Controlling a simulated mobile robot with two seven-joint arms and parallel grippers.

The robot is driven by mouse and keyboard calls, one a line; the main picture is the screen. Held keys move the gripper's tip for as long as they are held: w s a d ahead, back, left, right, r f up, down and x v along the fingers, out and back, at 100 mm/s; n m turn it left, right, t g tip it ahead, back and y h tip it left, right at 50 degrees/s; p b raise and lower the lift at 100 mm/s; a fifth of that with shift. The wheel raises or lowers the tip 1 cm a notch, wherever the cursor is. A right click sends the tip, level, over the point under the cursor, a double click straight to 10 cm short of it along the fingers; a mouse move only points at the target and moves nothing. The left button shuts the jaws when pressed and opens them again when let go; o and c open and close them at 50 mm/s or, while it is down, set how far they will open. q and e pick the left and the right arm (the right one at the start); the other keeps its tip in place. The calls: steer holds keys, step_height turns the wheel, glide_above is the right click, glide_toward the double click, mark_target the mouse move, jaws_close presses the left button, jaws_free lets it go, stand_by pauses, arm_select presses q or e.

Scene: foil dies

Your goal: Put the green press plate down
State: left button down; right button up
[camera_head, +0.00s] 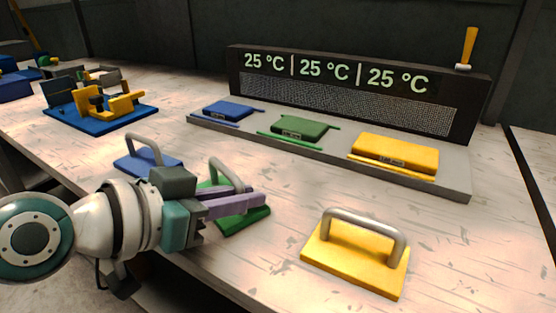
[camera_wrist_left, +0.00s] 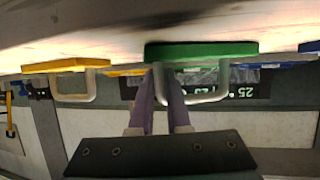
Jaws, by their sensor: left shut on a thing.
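The green press plate (camera_head: 250,218) is a flat green slab with a bent metal handle, low over the front of the workbench. My left gripper (camera_head: 255,201) reaches in from the left and is shut on its handle. In the left wrist view, which is upside down, the two purple fingers (camera_wrist_left: 167,85) close on the handle under the green press plate (camera_wrist_left: 203,51). The plate is level and close to the bench top; I cannot tell whether it touches. Part of the plate is hidden behind the gripper in the head view. My right gripper is not in view.
A blue press plate (camera_head: 150,160) stands to the left and a yellow press plate (camera_head: 358,262) to the right. Behind is a grey station (camera_head: 455,181) with blue, green and yellow dies and a 25 °C display (camera_head: 340,70). Bench between green and yellow plates is clear.

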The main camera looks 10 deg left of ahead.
arm_select(q)
steer(key=c, duration=0.9)
jaws_free()
steer(key=shift+s+a+r, duration=0.15)
steer(key=shift+r, duration=0.05)
steer(key=p+v, duration=0.2)
steer(key=v, duration=0.9)
steer(key=s+f+n+g+y, duration=0.1)
steer(key=s+f+g+y, duration=0.1)
steer(key=s, duration=0.3)
steer(key=s+a+f+n+g+y, duration=0.1)
steer(key=s+f+g+y, duration=0.1)
steer(key=s, duration=0.3)
steer(key=s+f+n+g+y, duration=0.2)
steer(key=s+g+y, duration=0.1)
steer(key=s, duration=0.2)
steer(key=shift+a+f+g, duration=0.35)
steer(key=shift+a+g, duration=0.05)
